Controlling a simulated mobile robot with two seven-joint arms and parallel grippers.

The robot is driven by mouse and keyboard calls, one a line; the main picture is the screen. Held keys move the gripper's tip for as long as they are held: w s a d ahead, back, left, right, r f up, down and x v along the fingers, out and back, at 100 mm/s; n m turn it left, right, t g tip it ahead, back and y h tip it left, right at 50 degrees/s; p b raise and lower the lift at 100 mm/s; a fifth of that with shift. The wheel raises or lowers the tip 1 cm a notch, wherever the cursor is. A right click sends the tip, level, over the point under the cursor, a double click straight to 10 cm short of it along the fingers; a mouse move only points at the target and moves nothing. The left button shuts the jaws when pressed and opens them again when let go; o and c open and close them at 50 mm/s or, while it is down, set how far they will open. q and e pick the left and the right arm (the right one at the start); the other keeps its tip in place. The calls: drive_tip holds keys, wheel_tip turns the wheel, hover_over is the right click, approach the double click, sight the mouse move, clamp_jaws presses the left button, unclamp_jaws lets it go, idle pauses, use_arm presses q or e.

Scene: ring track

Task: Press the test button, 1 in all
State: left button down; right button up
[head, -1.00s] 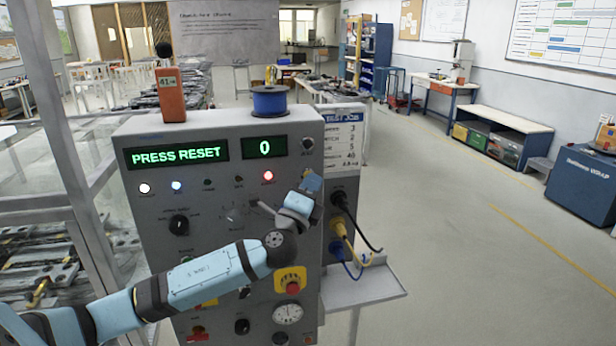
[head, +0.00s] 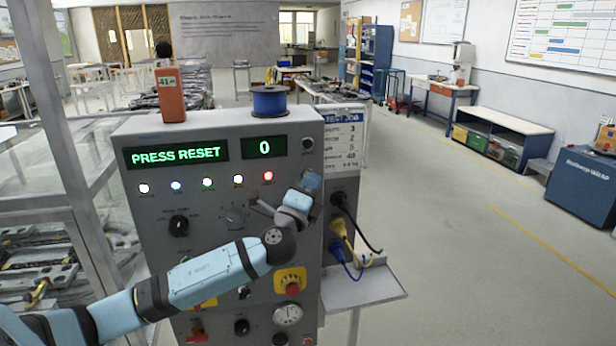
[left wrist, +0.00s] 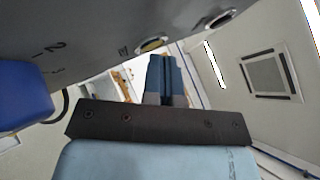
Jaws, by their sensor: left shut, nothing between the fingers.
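The grey test panel (head: 150,215) stands in front of me. Its green display (head: 176,155) reads "PRESS RESET" and the small display (head: 264,147) reads "0". Five lamps in a row are lit, among them a green one (head: 207,182) and a red one (head: 268,176). I cannot tell which control is the test button. My left gripper (head: 311,183) is shut and empty at the panel's right side, below a dark round control (head: 307,144). In the left wrist view its blue fingers (left wrist: 165,78) are together, with the panel face (left wrist: 90,35) above left. My right gripper is not in view.
A red stop button on a yellow plate (head: 290,282) and a gauge (head: 288,315) sit low on the panel. A blue spool (head: 269,101) and an orange box (head: 171,95) stand on top. Cables (head: 345,240) hang at the right side above a shelf (head: 365,288). Floor is clear to the right.

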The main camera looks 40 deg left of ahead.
use_arm(q)
drive_tip(key=shift+s+d, duration=0.55)
drive_tip(key=shift+d, duration=0.1)
drive_tip(key=s+d, duration=0.3)
drive_tip(key=shift+s+d, duration=0.15)
drive_tip(key=shift+d, duration=0.25)
idle(0.8)
